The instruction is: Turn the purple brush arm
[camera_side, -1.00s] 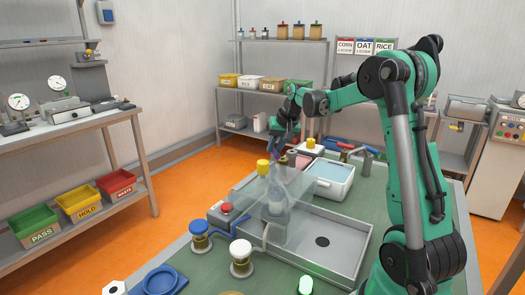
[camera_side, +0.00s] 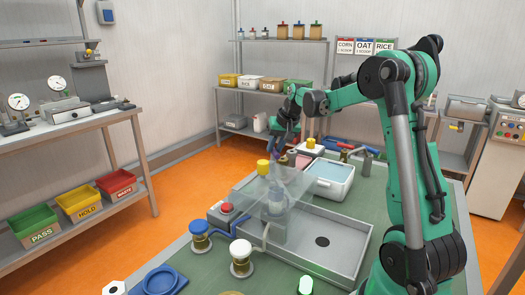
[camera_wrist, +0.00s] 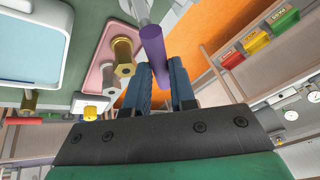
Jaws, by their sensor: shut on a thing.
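In the side view my gripper (camera_side: 281,152) points down above a clear box-like cover (camera_side: 252,187) at the middle of the green bench. The brush arm is small and hard to make out there, behind or within the clear cover.
A white tub (camera_side: 329,181) stands right of the cover. A grey tray (camera_side: 335,255) with a dark round hole lies in front. A red button box (camera_side: 226,210), a blue-topped jar (camera_side: 199,235) and a white-topped jar (camera_side: 240,256) stand at the left. A pink tray (camera_wrist: 104,48) holds metal fittings.

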